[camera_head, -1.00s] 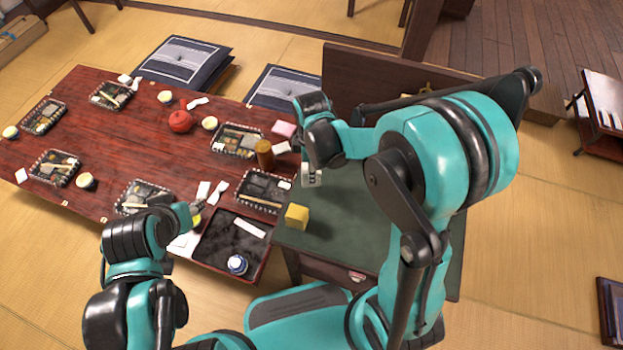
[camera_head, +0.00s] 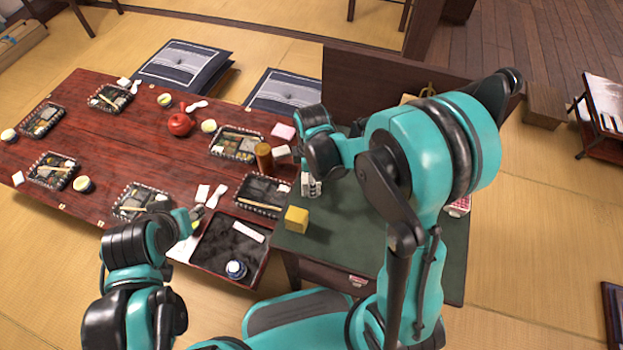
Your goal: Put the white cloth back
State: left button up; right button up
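A white strip that may be the cloth (camera_head: 248,231) lies in the dark tray (camera_head: 207,262) at the table's near edge. A flat white piece (camera_head: 181,250), partly hidden by my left arm, lies at the tray's left; I cannot tell which is the cloth. My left gripper (camera_head: 196,216) is low over the tray's left corner, by a small yellow-green thing; its fingers are too small to read. My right gripper (camera_head: 311,185) points down over the green-topped table's left edge, behind the yellow block (camera_head: 296,218); whether it holds anything is unclear.
The red-brown table (camera_head: 130,150) carries several lunch trays, cups, a red pot (camera_head: 180,124) and a brown cylinder (camera_head: 263,156). A blue-white jar (camera_head: 236,269) stands in the dark tray. The green tabletop (camera_head: 345,235) is bare right of the yellow block.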

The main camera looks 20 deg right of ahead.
jog(key=shift+r, duration=0.3)
notch_tip(320, 180, up, 11)
jog(key=p, duration=0.5)
jog(key=s+d+r+m+t, duration=0.4)
jog(key=s+r+m+t, duration=0.3)
jog(key=m, duration=0.8)
jog(key=shift+s+d+r+m, duration=0.35)
jog(key=shift+s+r, duration=0.65)
jog(key=shift+s, duration=0.65)
jog(key=shift+a, duration=0.1)
